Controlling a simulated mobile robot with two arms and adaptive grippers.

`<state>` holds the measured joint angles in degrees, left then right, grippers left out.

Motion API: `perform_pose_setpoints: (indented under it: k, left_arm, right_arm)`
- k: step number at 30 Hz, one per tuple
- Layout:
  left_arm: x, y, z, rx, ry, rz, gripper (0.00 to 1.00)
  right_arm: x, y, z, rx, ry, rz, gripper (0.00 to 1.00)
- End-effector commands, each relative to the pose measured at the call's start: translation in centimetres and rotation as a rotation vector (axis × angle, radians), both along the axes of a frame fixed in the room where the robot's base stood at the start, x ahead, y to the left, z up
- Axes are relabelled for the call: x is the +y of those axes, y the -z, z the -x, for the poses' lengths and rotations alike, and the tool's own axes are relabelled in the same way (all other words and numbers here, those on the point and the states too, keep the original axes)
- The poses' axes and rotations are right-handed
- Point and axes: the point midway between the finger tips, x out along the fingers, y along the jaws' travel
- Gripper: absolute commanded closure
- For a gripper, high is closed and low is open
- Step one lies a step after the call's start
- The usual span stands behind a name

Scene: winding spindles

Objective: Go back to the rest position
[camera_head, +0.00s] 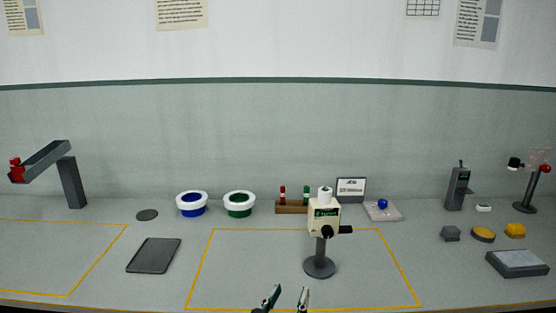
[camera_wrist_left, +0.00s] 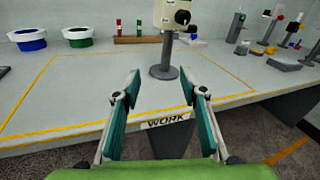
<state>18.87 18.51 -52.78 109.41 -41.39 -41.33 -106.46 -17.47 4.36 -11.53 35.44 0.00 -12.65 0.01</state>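My left gripper (camera_head: 284,298) shows at the bottom edge of the head view, in front of the table's front edge. In the left wrist view its two fingers (camera_wrist_left: 164,100) stand wide apart with nothing between them. The winding machine (camera_head: 323,218), cream with a black knob and a white top, stands on a grey round-based post inside the middle yellow outline. It is beyond the fingertips and apart from them, and it also shows in the left wrist view (camera_wrist_left: 170,15). My right gripper is in neither view.
Blue (camera_head: 192,203) and green (camera_head: 239,203) white-rimmed bowls stand behind the outline. A wooden rack (camera_head: 291,207) holds red and green spindles. A dark tray (camera_head: 153,255) lies left. Yellow and grey pieces and a grey box (camera_head: 516,263) sit right. The outlined area is otherwise clear.

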Motion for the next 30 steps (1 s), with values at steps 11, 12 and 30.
perform_pose_setpoints:
  k: [11, 12, 30]
  left_arm:
    - [5.3, 3.9, 1.9, 0.320, -0.213, 0.493, 0.61]
    - [6.1, 4.6, 2.4, 0.366, -0.250, 0.567, 0.61]
    - [20.3, 18.9, 22.5, 0.870, -1.414, 2.028, 0.61]
  right_arm:
    - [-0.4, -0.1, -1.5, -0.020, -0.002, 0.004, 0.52]
    - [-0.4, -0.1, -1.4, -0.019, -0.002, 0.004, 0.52]
    - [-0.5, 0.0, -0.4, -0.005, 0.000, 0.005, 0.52]
